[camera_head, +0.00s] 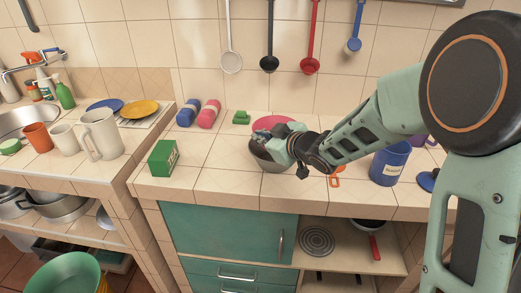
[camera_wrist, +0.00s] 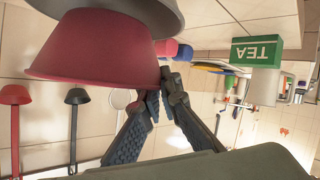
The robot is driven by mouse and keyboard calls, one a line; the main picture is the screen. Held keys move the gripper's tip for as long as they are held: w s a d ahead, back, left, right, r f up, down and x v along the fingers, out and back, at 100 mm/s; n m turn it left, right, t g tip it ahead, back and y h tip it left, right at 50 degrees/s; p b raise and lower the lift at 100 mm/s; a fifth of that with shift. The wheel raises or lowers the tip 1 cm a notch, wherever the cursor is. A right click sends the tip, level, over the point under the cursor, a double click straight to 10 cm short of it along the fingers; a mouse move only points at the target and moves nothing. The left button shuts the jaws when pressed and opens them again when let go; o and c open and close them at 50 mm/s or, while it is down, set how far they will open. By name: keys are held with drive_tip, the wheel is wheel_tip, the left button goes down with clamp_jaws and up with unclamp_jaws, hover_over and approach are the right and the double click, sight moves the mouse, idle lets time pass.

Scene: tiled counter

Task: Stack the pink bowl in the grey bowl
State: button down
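The grey bowl (camera_head: 262,158) stands on the tiled counter, partly hidden behind my gripper. The pink bowl (camera_head: 271,122) shows just above and behind it in the head view.
A green tea box (camera_head: 163,158) stands left of the bowls. Pink (camera_head: 209,114) and blue (camera_head: 187,112) bottle-like things lie near the wall. Ladles hang on the wall above. The counter between tea box and bowls is clear.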

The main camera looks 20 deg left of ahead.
drive_tip(key=f, duration=0.1)
drive_tip(key=f+b, duration=0.2)
drive_tip(key=shift+w+a+f, duration=0.1)
drive_tip(key=shift+w+a, duration=0.1)
drive_tip(key=shift+w, duration=0.1)
drive_tip(key=shift+f+b, duration=0.25)
drive_tip(key=shift+b, duration=0.15)
drive_tip(key=shift+f+b, duration=0.6)
drive_tip(key=shift+f, duration=0.05)
drive_tip(key=c, duration=2.4)
unclamp_jaws()
drive_tip(key=shift+r+p, duration=0.5)
drive_tip(key=p+v, duration=0.1)
drive_tip(key=v, duration=1.1)
drive_tip(key=shift+s+r+p, duration=0.1)
drive_tip(key=shift+r+p, duration=0.1)
drive_tip(key=shift+p, duration=0.2)
